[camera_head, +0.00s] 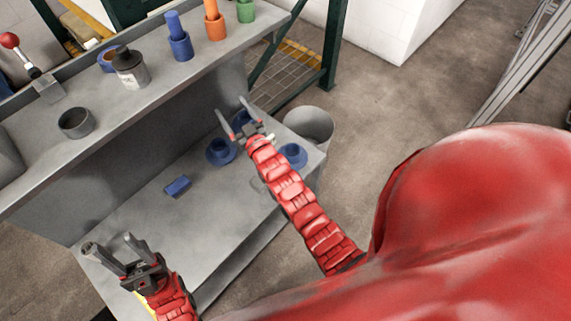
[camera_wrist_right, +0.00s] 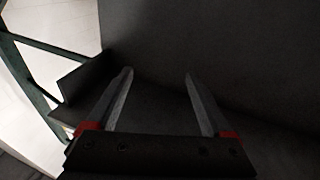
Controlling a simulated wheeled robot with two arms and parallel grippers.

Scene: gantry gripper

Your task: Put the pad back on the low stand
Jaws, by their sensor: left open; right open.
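A small blue block (camera_head: 177,187), which may be the pad, lies on the grey lower shelf (camera_head: 150,218). Low blue round pieces stand on the same shelf: one (camera_head: 220,152) left of my right gripper's wrist and one (camera_head: 293,155) to its right. I cannot tell which piece is the low stand. My right gripper (camera_head: 232,107) is open near the back of the lower shelf, beyond the blue block. In the right wrist view its fingers (camera_wrist_right: 158,76) are apart with nothing between them. My left gripper (camera_head: 108,246) is open and empty over the near left of the lower shelf.
A grey bin (camera_head: 310,123) stands past the lower shelf's right end. The lower shelf's near middle is clear.

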